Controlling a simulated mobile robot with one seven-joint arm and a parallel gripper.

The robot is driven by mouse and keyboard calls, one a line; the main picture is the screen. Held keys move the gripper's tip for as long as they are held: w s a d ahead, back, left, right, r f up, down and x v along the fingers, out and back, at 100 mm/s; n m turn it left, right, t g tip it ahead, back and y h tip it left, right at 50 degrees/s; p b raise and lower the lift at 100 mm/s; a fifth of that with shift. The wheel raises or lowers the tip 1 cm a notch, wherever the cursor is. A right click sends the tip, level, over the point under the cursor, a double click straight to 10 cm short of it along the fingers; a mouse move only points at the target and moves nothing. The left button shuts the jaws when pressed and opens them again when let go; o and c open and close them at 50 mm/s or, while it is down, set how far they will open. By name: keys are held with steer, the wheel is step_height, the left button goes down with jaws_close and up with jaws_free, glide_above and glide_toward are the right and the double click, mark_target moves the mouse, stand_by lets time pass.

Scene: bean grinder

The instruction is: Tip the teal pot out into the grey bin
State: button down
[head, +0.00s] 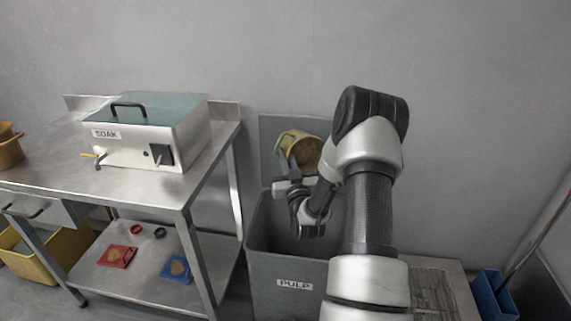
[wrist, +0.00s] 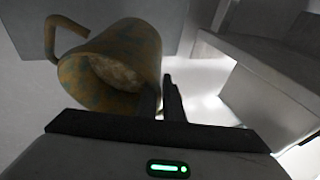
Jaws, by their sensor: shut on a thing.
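The pot (head: 303,147) is mottled yellow-brown and dull teal rather than plain teal. It is held in the air over the back part of the grey bin (head: 262,272), which is labelled PULP. In the wrist view the pot (wrist: 142,45) is tilted, with its mouth turned toward the camera. Pale, grainy contents show inside it, and a curved handle stands out on the left. My gripper (head: 288,165) is shut on the pot's side; its dark fingers (wrist: 167,95) show at the pot's right edge. The bin's floor is hidden in the head view.
A steel table (head: 170,190) stands left of the bin, with a white SOAK box (head: 140,150) on top. Red (head: 117,256) and blue (head: 177,270) items lie on its lower shelf. A yellow tub (head: 45,275) sits at far left. A blue container (head: 494,294) stands at right.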

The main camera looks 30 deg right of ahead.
steer(key=shift+f+t+b, duration=0.4)
steer(key=shift+f+b, duration=0.2)
steer(key=shift+b, duration=0.4)
steer(key=shift+t+h, duration=0.3)
steer(key=shift+t, duration=0.1)
steer(key=shift+f+t, duration=0.55)
steer(key=shift+t, duration=0.35)
steer(key=shift+s+f+m+t+h, duration=0.1)
steer(key=shift+f+m+t+h, duration=0.25)
steer(key=shift+t, duration=0.25)
steer(key=shift+f+m+t+h, duration=0.2)
steer(key=shift+t+h, duration=0.25)
steer(key=shift+t, duration=0.15)
steer(key=shift+r+t+h, duration=0.15)
steer(key=shift+t+h, duration=0.25)
steer(key=shift+t, duration=0.2)
